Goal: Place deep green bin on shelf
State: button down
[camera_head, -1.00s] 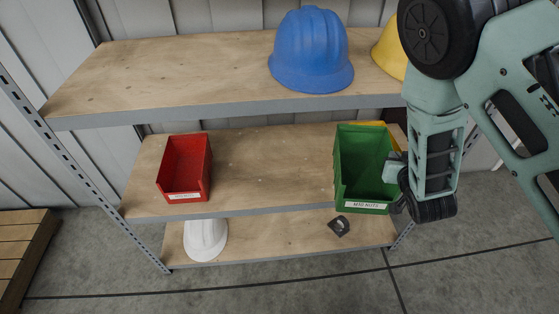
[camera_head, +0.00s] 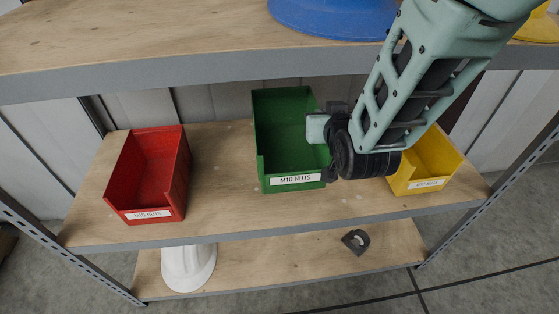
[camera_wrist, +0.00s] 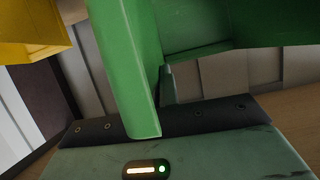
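The deep green bin (camera_head: 288,148), labelled M10 NUTS, is at the middle shelf board (camera_head: 225,150), between the red bin (camera_head: 150,180) and the yellow bin (camera_head: 428,165). It looks upright; I cannot tell whether its base touches the board or hangs just above. My gripper (camera_head: 320,130) is at the green bin's right side wall. In the wrist view the green wall (camera_wrist: 125,70) runs down between the fingers, and a dark finger shows on its inner side. The gripper appears shut on this wall. The far finger is mostly hidden.
The upper board (camera_head: 200,55) with a blue helmet (camera_head: 335,15) hangs close above. Below, the bottom board holds a white helmet (camera_head: 188,266) and a dark bracket (camera_head: 356,241). Free board lies between the red and green bins. My arm covers part of the yellow bin.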

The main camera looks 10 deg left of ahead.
aim_at(317, 159)
jog(key=shift+s+f, duration=0.15)
jog(key=shift+f, duration=0.05)
jog(key=shift+s+r, duration=0.1)
jog(key=shift+r, duration=0.05)
jog(key=shift+b, duration=0.35)
notch_tip(317, 159, down, 10)
jog(key=shift+r+b, duration=0.1)
jog(key=shift+b, duration=1.1)
jog(key=c, duration=1.7)
grip_release()
jog(key=shift+f, duration=0.2)
